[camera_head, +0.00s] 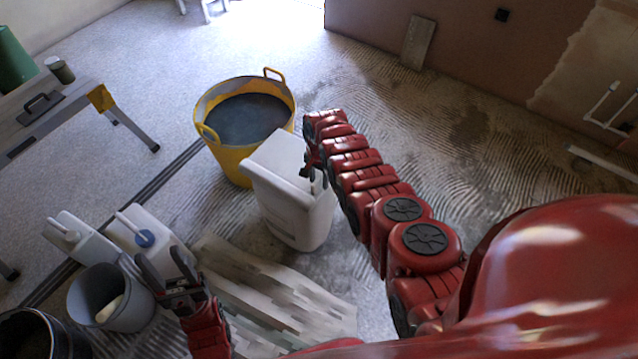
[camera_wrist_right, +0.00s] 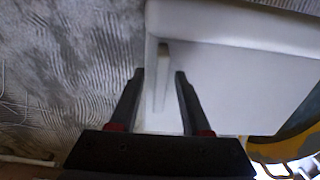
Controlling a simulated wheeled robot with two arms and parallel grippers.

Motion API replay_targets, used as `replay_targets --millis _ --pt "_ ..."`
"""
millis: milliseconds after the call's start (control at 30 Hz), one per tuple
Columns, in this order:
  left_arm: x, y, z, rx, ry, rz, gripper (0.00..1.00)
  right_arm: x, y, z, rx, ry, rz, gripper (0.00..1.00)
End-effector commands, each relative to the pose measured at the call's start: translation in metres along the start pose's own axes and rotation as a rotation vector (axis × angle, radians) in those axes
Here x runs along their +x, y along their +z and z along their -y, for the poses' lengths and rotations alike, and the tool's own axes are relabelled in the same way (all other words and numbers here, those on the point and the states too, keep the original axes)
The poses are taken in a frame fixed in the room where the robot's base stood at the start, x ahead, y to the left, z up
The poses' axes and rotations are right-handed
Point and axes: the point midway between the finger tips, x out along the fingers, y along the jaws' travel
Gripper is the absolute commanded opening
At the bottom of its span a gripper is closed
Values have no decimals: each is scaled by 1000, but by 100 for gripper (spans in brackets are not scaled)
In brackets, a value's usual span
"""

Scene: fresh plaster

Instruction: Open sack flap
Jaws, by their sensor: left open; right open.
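A tall white container (camera_head: 290,205) with a flat, pale top stands on the floor in the middle of the head view. I see nothing else that looks like a sack, and cannot tell whether its top is a flap. My right gripper (camera_head: 313,174) is open at its right upper side. In the right wrist view the white container (camera_wrist_right: 235,80) fills the right half. A thin pale strip (camera_wrist_right: 161,75) on it shows between the two fingers of the right gripper (camera_wrist_right: 160,74); contact cannot be told. My left gripper (camera_head: 161,258) is open and empty at the lower left, away from the container.
A yellow tub (camera_head: 237,165) with dark contents stands just behind the container. Pale boards or sheeting (camera_head: 270,295) lie in front. A grey bucket (camera_head: 92,300) and white jugs (camera_head: 140,232) stand near my left gripper. A workbench (camera_head: 60,105) is at left. The ridged floor at right is clear.

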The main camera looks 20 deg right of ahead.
Motion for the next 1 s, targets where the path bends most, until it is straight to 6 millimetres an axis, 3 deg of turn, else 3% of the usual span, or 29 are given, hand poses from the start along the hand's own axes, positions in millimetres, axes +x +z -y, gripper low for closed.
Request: replay_targets --millis 400,667,1000 --pt "-6 1 0 0 0 -1 50 6 -1 1 0 -2 -2 48" --pt "-6 1 0 0 0 -1 50 6 -1 1 0 -2 -2 1" --pt "-6 1 0 0 0 -1 50 6 -1 1 0 -2 -2 0"
